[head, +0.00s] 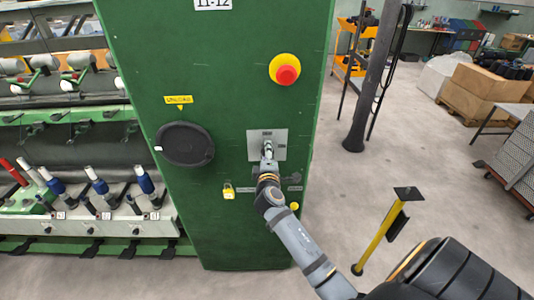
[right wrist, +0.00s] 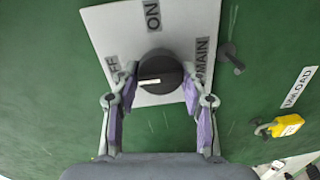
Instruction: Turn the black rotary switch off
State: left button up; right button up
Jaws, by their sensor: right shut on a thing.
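The black rotary switch (right wrist: 160,70) is a round knob on a pale square plate (head: 254,146) on the green machine panel. In the right wrist view, its white mark points left, toward a label partly hidden by a finger, of which "FF" shows. "ON" is at the top of the plate and "MAIN" at the right. My right gripper (right wrist: 159,76) is shut on the knob, one finger on each side. In the head view, my right gripper (head: 268,152) covers most of the knob. My left gripper is not in view.
A red emergency button (head: 288,75) on a yellow base is above the plate. A black round dial (head: 184,144) under an "UNLOAD" label is to its left. A yellow padlock (head: 228,192) hangs below. A yellow post (head: 382,235) and dark column (head: 370,85) stand at right.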

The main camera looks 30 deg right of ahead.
jog(key=o, duration=1.1)
jog(key=shift+o, duration=0.2)
jog(key=v, duration=0.7)
jog(key=shift+s, duration=0.25)
jog(key=shift+a+f, duration=0.1)
